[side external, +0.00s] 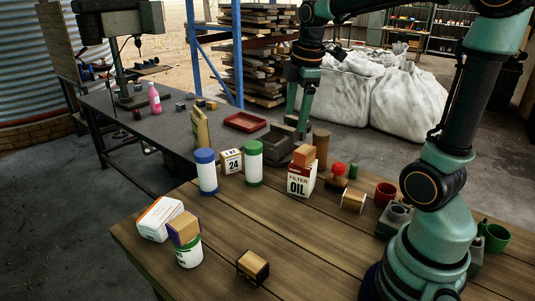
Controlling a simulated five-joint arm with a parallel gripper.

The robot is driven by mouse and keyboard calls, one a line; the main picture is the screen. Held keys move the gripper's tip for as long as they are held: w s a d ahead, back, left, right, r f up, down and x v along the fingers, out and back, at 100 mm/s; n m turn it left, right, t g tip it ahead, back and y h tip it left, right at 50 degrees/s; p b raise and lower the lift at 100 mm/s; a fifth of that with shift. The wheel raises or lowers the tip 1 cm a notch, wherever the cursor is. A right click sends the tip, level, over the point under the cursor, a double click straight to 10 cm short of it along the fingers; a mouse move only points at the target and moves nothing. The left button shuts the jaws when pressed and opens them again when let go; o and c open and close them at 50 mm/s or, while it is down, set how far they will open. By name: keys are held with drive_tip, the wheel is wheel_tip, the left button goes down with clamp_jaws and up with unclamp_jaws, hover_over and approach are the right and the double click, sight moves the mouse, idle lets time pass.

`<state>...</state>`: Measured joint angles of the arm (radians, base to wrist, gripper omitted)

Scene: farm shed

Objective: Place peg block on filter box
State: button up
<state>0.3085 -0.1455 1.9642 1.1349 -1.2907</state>
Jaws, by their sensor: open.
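The filter box (301,184), a white carton with a dark red band and the words FILTER OIL, stands upright on the wooden table. A plain orange-brown block (304,154), which looks like the peg block, rests on its top, set at a slight angle. My gripper (298,122) points down just above and behind this block. It is open, and its fingers look clear of the block. Two other wooden blocks show: one with dark ends (253,266) on the table front, and one with purple edges (184,228) on a white-and-green can (189,252).
Blue-capped (206,172) and green-capped (252,163) containers and a small 24 box (231,161) stand left of the filter box. A spool (353,201), a red-knobbed thing (338,170) and a brown cylinder (321,148) crowd its right and back.

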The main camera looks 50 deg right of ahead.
drive_tip(key=s+a+f+m+t, duration=0.1)
drive_tip(key=s+a+m+t, duration=0.2)
drive_tip(key=s+a+m, duration=0.3)
drive_tip(key=shift+s+a+m+t+y, duration=0.15)
drive_tip(key=shift+a+m+t+y, duration=0.15)
drive_tip(key=shift+a+m, duration=2.3)
